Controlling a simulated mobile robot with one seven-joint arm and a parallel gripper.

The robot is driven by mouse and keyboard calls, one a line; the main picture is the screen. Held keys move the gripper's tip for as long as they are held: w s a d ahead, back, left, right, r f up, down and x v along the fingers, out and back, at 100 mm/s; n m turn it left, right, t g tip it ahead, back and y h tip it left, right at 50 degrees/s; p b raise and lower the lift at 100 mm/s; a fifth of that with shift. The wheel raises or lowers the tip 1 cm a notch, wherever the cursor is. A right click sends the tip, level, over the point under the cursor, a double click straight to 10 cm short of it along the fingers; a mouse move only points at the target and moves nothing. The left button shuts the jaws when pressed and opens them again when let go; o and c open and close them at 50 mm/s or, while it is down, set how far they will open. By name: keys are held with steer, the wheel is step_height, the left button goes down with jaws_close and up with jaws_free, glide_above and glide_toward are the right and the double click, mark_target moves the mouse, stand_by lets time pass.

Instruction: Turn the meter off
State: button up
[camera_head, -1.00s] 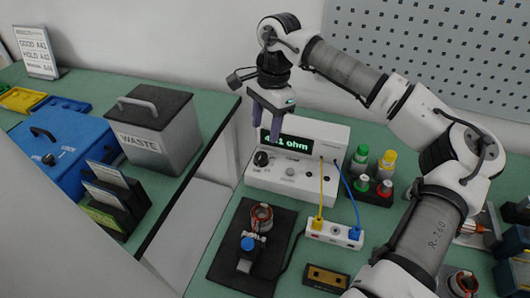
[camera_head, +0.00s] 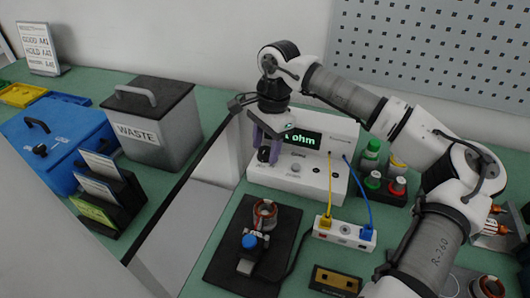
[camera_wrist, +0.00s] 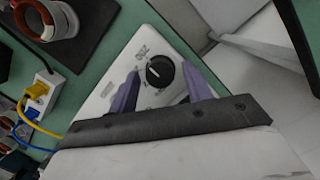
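The meter (camera_head: 333,184) is a white box at the back of the bench, with a lit green display (camera_head: 303,140) reading "ohm", its left part hidden by my gripper. Its black rotary knob (camera_wrist: 160,71) shows in the wrist view, with a white pointer mark. My gripper (camera_head: 265,160) is in front of the meter's left side, pointing down. In the wrist view its two purple fingers (camera_wrist: 162,88) are apart, one on each side of the knob, with nothing gripped. I cannot tell whether they touch it.
Yellow and blue leads run from the meter to a white terminal block (camera_head: 345,233). A stator (camera_head: 265,214) sits on a black mat (camera_head: 222,262) in front. Coloured-cap bottles (camera_head: 371,155) stand right of the meter. A waste bin (camera_head: 181,133) stands left, across a gap.

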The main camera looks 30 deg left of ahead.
steer(key=c, duration=0.7)
steer(key=n+h, duration=0.1)
steer(key=n, duration=0.9)
steer(key=shift+h+b, duration=0.3)
steer(key=shift+b, duration=0.1)
steer(key=n, duration=0.3)
steer(key=shift+n, duration=0.3)
steer(key=shift+d, duration=0.1)
steer(key=o, duration=0.7)
steer(key=shift+w+d, duration=0.1)
steer(key=shift+r, duration=0.1)
